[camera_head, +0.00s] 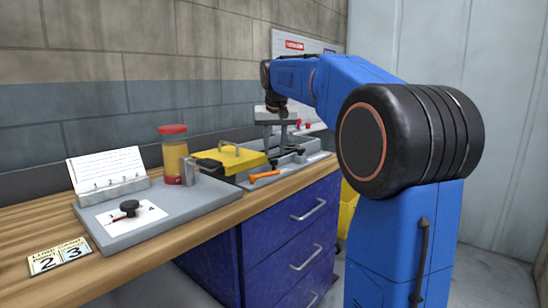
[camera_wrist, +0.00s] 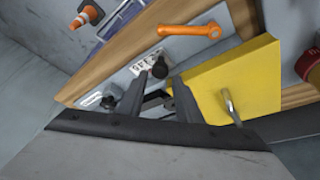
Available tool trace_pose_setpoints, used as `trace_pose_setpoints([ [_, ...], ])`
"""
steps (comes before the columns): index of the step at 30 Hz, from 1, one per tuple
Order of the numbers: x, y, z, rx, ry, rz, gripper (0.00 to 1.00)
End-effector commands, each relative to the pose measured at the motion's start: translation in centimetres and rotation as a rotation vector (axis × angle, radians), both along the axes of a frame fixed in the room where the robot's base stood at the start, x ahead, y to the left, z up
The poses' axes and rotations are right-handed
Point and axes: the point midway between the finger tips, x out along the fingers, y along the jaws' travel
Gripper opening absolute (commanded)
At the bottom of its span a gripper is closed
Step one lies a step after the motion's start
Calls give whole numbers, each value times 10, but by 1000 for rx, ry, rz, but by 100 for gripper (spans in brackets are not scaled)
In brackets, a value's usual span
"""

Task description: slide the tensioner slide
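My gripper (camera_head: 276,143) points down over the grey fixture (camera_head: 316,156) at the far end of the bench. In the wrist view its two dark fingers (camera_wrist: 160,82) stand apart, with a round black knob (camera_wrist: 159,68) showing between their tips. I cannot tell whether the fingers touch it. A second black knob (camera_wrist: 108,102) sits to the left, beside a white label. I cannot tell for sure which part is the tensioner slide.
A yellow block (camera_head: 229,159) with a metal handle is close beside my gripper. An orange wrench-like handle (camera_head: 264,176) lies near the bench's front edge. A red-lidded jar (camera_head: 174,155) and a grey plate (camera_head: 185,205) with a black knob (camera_head: 130,207) stand to the left.

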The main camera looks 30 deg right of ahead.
Motion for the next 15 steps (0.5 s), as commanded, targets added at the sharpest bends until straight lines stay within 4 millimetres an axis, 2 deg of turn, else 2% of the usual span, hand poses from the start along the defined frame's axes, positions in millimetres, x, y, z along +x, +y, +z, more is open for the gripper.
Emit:
trace_pose_setpoints([
  [3,6,-3,-17,0,2,0,32],
  [7,11,-5,-29,0,1,0,32],
  [15,14,-7,-38,0,0,0,32],
])
